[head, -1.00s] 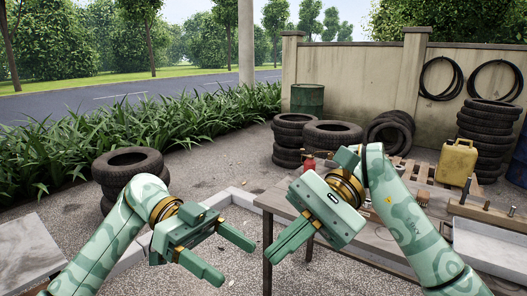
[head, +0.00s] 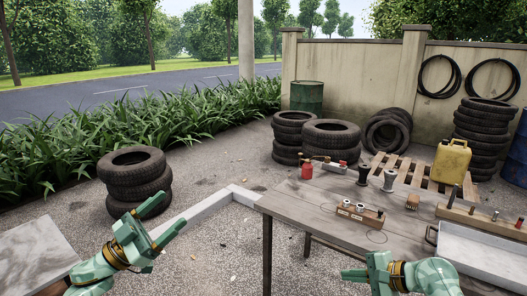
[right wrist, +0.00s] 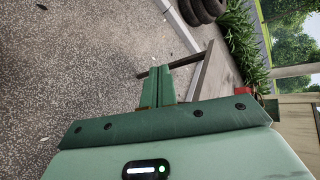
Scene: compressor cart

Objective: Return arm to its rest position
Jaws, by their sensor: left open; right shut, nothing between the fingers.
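My left gripper (head: 172,210) is in the lower left of the head view, over the gravel beside the stacked tyres. Its two green fingers are spread and nothing is between them. My right gripper (head: 346,275) is low in the head view, at the near side of the wooden table (head: 300,205), its fingers pointing left. In the right wrist view its fingers (right wrist: 157,85) lie together with nothing held, above gravel, with the table edge beside them. Both arms are bent low and enter from the bottom of the head view.
A tyre stack (head: 135,178) stands at left. A pale kerb (head: 215,207) crosses open gravel.

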